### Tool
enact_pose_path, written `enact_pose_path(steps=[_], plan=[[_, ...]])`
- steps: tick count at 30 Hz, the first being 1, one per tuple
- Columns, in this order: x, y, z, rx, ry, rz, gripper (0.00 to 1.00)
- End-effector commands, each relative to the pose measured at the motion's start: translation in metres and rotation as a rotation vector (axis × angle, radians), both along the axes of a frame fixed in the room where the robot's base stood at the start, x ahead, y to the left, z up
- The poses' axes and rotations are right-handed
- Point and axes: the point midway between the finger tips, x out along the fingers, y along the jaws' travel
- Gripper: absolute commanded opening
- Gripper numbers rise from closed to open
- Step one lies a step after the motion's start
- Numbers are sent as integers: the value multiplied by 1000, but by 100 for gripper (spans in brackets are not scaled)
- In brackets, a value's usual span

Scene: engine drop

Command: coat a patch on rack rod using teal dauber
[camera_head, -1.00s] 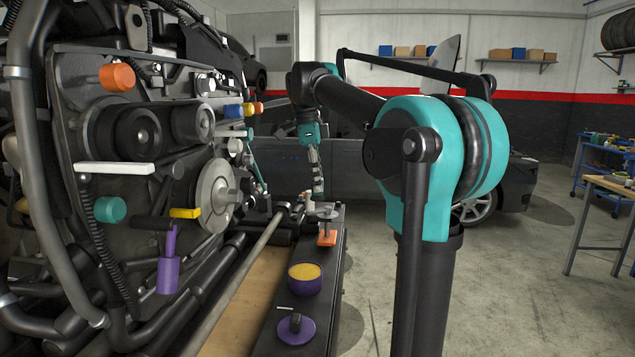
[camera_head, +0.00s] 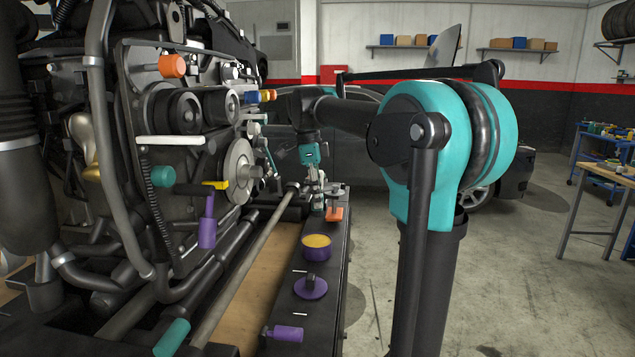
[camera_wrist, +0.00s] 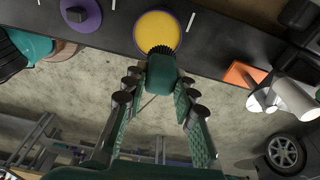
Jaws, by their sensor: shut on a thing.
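The teal dauber (camera_wrist: 160,76) sits between the fingers of my gripper (camera_wrist: 156,98) in the wrist view, and my gripper is shut on it. Its dark bristly tip (camera_wrist: 160,50) appears against the near edge of the purple pot with yellow contents (camera_wrist: 157,31); I cannot tell whether they touch. In the head view my gripper (camera_head: 316,190) points down beyond the pot (camera_head: 316,247), and the dauber is hard to make out there. The rack rod (camera_head: 245,262) appears to be the long grey bar running beside the engine, left of the black bench. No coated patch is discernible on it.
The black bench (camera_head: 302,322) carries a purple disc with a knob (camera_head: 311,286), a lying purple cylinder (camera_head: 287,333) and an orange block (camera_head: 334,214). The engine (camera_head: 170,140) crowds the left. Open floor lies right of the bench.

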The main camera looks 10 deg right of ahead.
Motion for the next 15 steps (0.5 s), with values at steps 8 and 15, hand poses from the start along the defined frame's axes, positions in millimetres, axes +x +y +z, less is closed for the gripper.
enact_pose_path(steps=[8, 15], plan=[[0, 0, -18, 0, 0, 0, 4], [0, 0, -42, 0, 0, 0, 4]])
